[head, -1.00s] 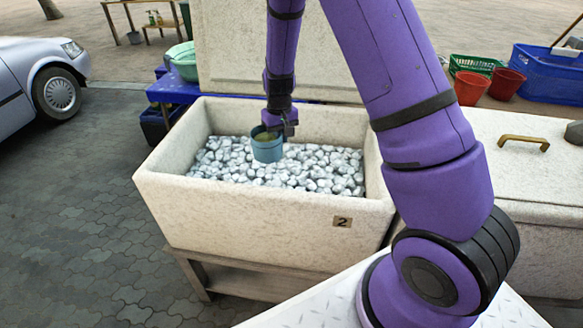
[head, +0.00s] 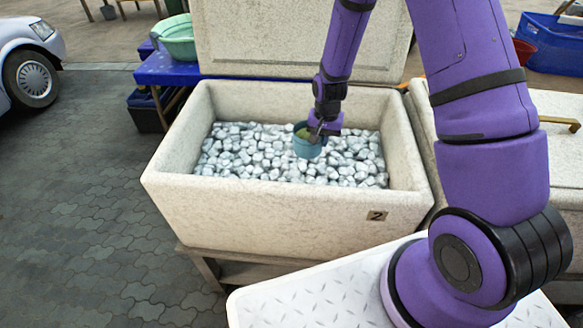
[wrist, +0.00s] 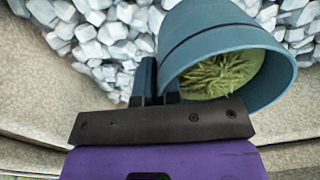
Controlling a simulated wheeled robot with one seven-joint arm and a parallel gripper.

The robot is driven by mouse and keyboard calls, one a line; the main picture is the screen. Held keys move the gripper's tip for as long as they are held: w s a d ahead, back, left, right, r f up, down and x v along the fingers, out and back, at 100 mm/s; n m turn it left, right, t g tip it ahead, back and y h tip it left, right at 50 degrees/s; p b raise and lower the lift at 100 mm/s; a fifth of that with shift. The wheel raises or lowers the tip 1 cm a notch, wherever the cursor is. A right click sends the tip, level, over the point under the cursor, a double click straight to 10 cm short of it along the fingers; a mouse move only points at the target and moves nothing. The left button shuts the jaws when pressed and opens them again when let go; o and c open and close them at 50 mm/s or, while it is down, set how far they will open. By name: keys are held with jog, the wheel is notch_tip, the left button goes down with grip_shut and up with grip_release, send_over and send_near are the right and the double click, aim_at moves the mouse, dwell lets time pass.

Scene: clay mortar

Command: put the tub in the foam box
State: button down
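The tub (head: 307,149) is a blue-teal round pot with something green inside. In the wrist view the tub (wrist: 210,45) shows its open mouth and spiky green contents. My gripper (wrist: 157,80) is shut on the tub's rim, one finger on each side of the wall. In the head view my gripper (head: 318,130) is at the tub's upper right. The foam box (head: 270,215) is pale, speckled, open on top and marked 2. The tub is inside its walls over the ice (head: 245,150); whether its base touches the ice I cannot tell.
The box's raised lid (head: 290,40) stands behind it. A second pale box (head: 560,150) is on the right. A blue table with a green basin (head: 175,38) stands behind left. Ice left of the tub is clear of other objects.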

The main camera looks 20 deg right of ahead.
aim_at(319, 154)
jog(key=shift+s+a+f+m, duration=0.55)
jog(key=shift+s+f+m, duration=0.2)
jog(key=shift+f, duration=0.05)
jog(key=shift+s+a+f+m, duration=0.55)
jog(key=shift+s+f+m, duration=0.15)
jog(key=shift+f+m, duration=0.05)
jog(key=shift+f, duration=4.95)
jog(key=c, duration=1.3)
grip_release()
jog(key=shift+f, duration=0.1)
jog(key=shift+c, duration=0.2)
